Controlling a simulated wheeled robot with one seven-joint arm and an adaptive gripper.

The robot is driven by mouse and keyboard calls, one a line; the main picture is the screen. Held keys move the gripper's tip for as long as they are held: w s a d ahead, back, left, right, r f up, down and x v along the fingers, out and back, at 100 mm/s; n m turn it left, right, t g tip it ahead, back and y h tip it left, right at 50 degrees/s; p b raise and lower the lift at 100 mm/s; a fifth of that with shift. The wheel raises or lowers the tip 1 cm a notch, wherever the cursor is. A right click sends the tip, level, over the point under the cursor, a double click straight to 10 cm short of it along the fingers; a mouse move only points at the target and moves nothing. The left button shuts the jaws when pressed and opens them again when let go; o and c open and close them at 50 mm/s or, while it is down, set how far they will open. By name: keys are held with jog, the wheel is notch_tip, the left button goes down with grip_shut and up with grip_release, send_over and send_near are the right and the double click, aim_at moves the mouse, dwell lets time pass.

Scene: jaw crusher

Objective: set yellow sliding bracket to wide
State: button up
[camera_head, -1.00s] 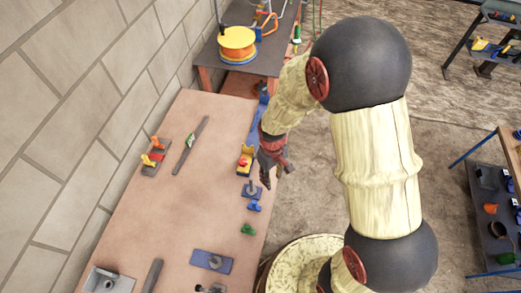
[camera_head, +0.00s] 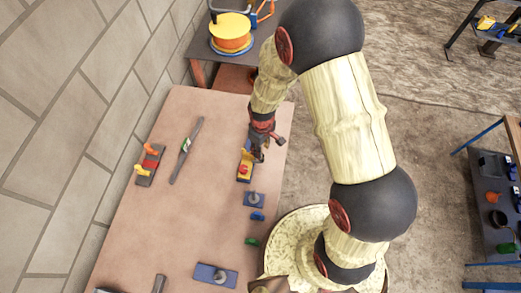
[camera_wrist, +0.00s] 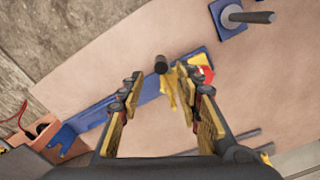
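The yellow sliding bracket (camera_head: 246,159) sits near the right edge of the tan table, with a red part (camera_head: 243,169) at its near end. In the wrist view the yellow bracket (camera_wrist: 170,90) shows between my fingers, beside a long blue bar (camera_wrist: 145,94) with an upright black post (camera_wrist: 161,65). A red part (camera_wrist: 206,71) lies at the right, partly behind a finger. My gripper (camera_head: 257,154) points down at the bracket and partly covers it. In the wrist view my gripper (camera_wrist: 158,80) is open, with its two fingers apart. Contact with the bracket cannot be told.
A blue block with a grey peg (camera_head: 254,199) stands just nearer, then small blue (camera_head: 257,216) and green (camera_head: 251,241) pieces. A red-and-orange fixture (camera_head: 149,165) and a dark bar (camera_head: 187,150) lie at the left. The table's middle is clear. A yellow-orange spool (camera_head: 231,33) stands behind.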

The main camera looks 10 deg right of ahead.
notch_tip(320, 180, down, 7)
jog(key=shift+s+f+b, duration=0.1)
jog(key=shift+b, duration=0.25)
jog(key=shift+c, duration=0.5)
jog(key=c, duration=0.7)
grip_shut()
